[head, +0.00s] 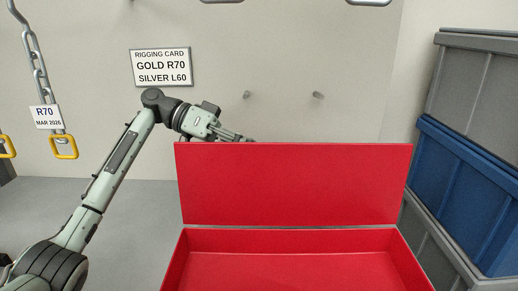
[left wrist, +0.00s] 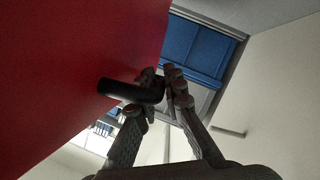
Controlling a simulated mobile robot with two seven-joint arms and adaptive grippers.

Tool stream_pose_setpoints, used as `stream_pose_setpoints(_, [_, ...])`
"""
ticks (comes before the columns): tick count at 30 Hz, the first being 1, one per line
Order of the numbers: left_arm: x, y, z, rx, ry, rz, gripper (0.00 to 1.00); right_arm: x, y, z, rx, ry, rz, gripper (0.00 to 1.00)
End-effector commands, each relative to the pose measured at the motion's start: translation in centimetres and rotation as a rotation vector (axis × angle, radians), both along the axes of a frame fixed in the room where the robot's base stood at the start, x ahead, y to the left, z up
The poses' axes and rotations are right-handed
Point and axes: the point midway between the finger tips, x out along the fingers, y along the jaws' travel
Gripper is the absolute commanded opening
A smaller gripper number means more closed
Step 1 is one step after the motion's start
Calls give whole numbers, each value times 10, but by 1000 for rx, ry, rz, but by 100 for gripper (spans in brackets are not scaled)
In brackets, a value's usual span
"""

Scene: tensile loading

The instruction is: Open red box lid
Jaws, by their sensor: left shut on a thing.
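The red box (head: 300,265) stands low in the head view with its inside showing. Its red lid (head: 295,184) is raised, standing about upright at the back edge. The lid also fills the left of the left wrist view (left wrist: 70,70). A black handle (left wrist: 125,91) sticks out from the lid's far face. My left gripper (left wrist: 170,82) is shut on this handle. In the head view the left gripper (head: 245,139) is at the lid's top edge, its fingertips partly hidden behind the lid. My right gripper is in neither view.
Stacked grey crates (head: 480,85) and a blue crate (head: 465,185) stand close on the right. A chain (head: 38,70) with a yellow link (head: 64,147) and an R70 tag (head: 46,116) hangs at left. A rigging card (head: 161,67) is on the back wall.

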Motion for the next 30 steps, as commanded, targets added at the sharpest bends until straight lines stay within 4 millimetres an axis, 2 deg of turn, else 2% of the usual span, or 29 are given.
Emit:
stream_pose_setpoints(1, [1, 0, 5, -10, 0, 4, 0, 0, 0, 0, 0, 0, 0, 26])
stream_pose_setpoints(14, [2, 0, 5, -10, 7, 4, 0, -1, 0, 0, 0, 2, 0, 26])
stream_pose_setpoints(15, [2, 0, 5, -11, 7, 4, 12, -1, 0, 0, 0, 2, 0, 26])
stream_pose_setpoints(17, [1, 0, 5, -10, 7, 2, 19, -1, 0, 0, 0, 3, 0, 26])
stream_pose_setpoints(26, [1, 1, 2, -5, 10, 2, 19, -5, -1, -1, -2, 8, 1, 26])
stream_pose_setpoints(30, [4, 12, 6, -4, 10, 4, 19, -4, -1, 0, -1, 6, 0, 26])
